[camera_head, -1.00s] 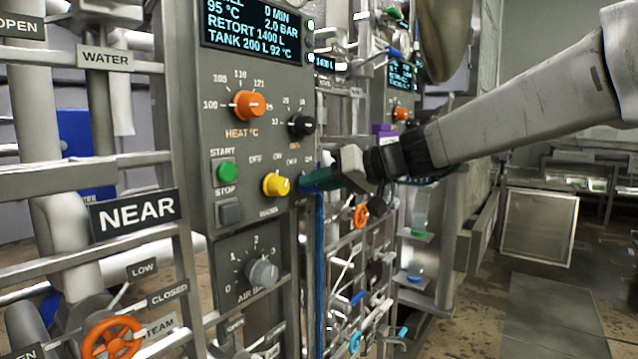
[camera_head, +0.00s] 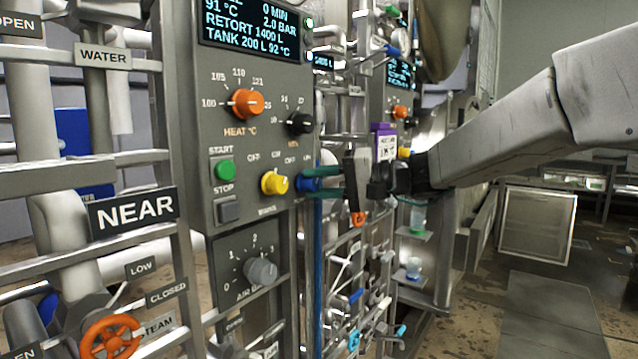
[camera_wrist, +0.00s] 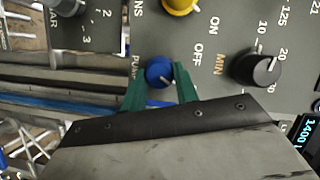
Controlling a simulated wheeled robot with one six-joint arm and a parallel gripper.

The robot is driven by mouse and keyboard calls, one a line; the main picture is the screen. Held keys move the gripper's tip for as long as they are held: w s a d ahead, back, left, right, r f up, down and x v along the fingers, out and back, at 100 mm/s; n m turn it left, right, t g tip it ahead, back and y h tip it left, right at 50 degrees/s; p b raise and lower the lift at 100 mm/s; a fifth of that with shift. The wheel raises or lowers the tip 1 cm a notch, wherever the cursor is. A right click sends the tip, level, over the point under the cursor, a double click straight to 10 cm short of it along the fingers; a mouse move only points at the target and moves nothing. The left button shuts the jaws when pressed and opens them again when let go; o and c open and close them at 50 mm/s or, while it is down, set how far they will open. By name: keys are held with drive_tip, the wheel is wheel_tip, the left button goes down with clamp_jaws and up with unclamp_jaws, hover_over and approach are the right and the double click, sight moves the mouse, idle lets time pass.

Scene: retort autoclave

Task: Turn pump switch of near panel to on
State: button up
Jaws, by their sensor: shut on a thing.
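The near panel (camera_head: 240,60) stands at the left of the head view. Its blue pump switch (camera_head: 310,183) is at the lower right, right of the yellow knob (camera_head: 274,183). In the wrist view the blue switch (camera_wrist: 159,73) sits between the green fingertips of my gripper (camera_wrist: 160,80), which is shut on it. "PUMP" is printed on one side, and an "OFF" label shows on the other. The switch's "ON" label is hidden by the gripper in the wrist view. I cannot clearly tell where the switch's pointer stands.
The orange heat knob (camera_head: 247,103), black minute knob (camera_head: 300,123) and green start button (camera_head: 225,169) are on the same panel. Pipes and valves with an orange handwheel (camera_head: 110,337) lie below left. A second panel stands further back. The floor at right is open.

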idle(0.4)
drive_tip(key=o, duration=1)
drive_tip(key=v, duration=0.7)
drive_tip(key=shift+s+d, duration=0.1)
drive_tip(key=shift+d, duration=0.3)
